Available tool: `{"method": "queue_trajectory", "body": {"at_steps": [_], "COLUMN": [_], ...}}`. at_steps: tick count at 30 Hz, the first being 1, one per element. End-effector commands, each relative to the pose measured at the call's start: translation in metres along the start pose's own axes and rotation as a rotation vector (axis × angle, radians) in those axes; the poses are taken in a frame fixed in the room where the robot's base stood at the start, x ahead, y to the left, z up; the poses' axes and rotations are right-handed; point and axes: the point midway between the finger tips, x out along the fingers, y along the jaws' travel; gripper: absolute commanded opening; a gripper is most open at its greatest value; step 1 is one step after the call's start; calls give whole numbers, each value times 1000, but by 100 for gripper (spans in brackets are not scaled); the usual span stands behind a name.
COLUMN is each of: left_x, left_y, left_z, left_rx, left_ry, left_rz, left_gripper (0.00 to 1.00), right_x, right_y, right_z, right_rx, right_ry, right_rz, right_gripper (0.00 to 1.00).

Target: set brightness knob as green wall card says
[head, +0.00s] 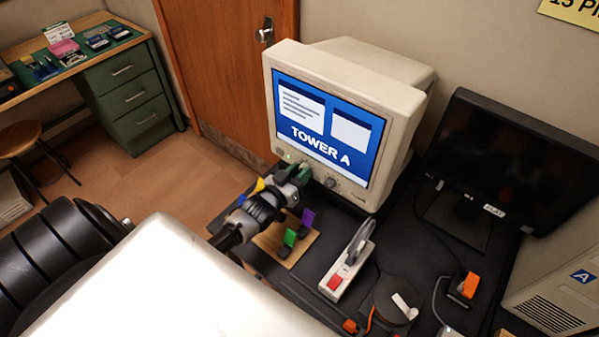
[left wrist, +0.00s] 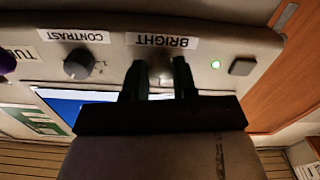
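The beige monitor (head: 402,110) stands on the dark desk, its screen reading TOWER A. In the left wrist view, which is upside down, the brightness knob (left wrist: 160,69) sits under the BRIGHT label (left wrist: 163,41). My left gripper (left wrist: 159,72) has one finger on each side of the knob, close against it; the fingers hide its sides and pointer. In the head view my left gripper (head: 298,174) is at the monitor's lower front edge. A green-bordered card (left wrist: 50,115) shows at the left wrist view's left edge; its text is not legible. My right gripper is not in view.
The contrast knob (left wrist: 78,64) is beside the brightness knob. A lit green light (left wrist: 216,64) and a square button (left wrist: 242,66) lie on the other side. A wooden board (head: 278,240) with coloured clips and a white switch device (head: 347,268) stand below my left arm.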

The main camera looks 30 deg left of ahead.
Motion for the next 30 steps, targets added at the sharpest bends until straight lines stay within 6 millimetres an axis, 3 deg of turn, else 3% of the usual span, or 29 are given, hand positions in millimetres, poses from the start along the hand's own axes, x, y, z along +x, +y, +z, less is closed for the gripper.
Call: {"method": "queue_trajectory", "body": {"at_steps": [1,5,16,30], "left_x": [0,0,-6,-86], "left_y": [0,0,0,0], "left_z": [0,0,1,3], "left_rx": [0,1,0,1], "left_ry": [-1,0,-1,-3], "left_rz": [0,0,-1,0], "left_gripper": [33,53,53,53], "right_x": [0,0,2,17], "right_y": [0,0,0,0], "right_z": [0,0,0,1], "right_rx": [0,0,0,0], "right_ry": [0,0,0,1], "right_rz": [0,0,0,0], "right_gripper": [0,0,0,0]}}
